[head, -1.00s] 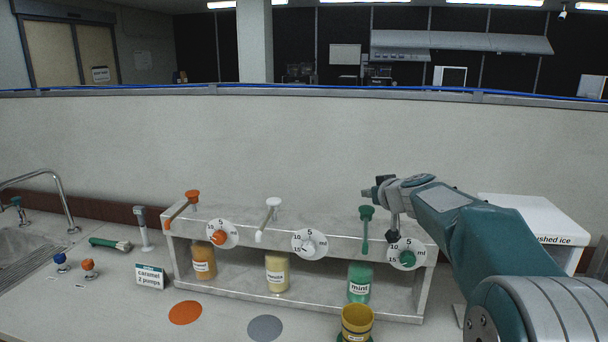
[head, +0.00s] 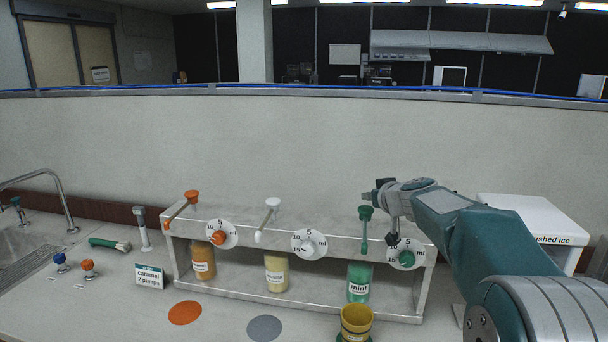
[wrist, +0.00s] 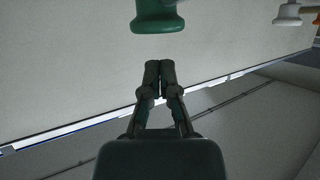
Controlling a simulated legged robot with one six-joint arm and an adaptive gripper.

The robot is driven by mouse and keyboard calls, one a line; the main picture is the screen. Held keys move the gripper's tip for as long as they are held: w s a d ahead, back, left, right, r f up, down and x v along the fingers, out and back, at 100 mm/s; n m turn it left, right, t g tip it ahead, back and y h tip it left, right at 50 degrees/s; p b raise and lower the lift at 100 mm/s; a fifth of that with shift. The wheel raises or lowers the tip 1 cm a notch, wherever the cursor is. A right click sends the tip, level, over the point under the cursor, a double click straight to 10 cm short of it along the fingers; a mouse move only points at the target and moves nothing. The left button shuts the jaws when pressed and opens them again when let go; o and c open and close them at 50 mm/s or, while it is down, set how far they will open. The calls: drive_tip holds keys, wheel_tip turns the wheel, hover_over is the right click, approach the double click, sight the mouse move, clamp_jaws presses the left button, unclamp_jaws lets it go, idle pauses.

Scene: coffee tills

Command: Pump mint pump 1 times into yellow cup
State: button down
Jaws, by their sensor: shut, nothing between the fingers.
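The mint pump (head: 365,230) has a green head and nozzle and stands at the right of the rack, with the green mint bottle (head: 359,281) below it. The yellow cup (head: 356,321) stands in front of the mint bottle, on a green spot. My gripper (head: 368,196) is at the mint pump, just above its head in the head view. In the wrist view my gripper (wrist: 160,66) has its fingertips together and holds nothing. The green pump head (wrist: 157,17) shows just beyond the fingertips, with a small gap in the picture.
The rack (head: 330,236) also carries an orange caramel pump (head: 191,199) and a white pump (head: 272,207), each with a dial. A sign (head: 150,277) reads caramel 2 pumps. A crushed ice box (head: 530,222) stands at the right, behind my arm. Orange (head: 185,313) and grey (head: 265,328) spots are bare.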

sight(370, 211)
drive_tip(key=shift+f, duration=0.15)
idle(0.4)
drive_tip(key=shift+f, duration=1.95)
drive_tip(key=shift+r, duration=2.1)
drive_tip(key=shift+r, duration=3)
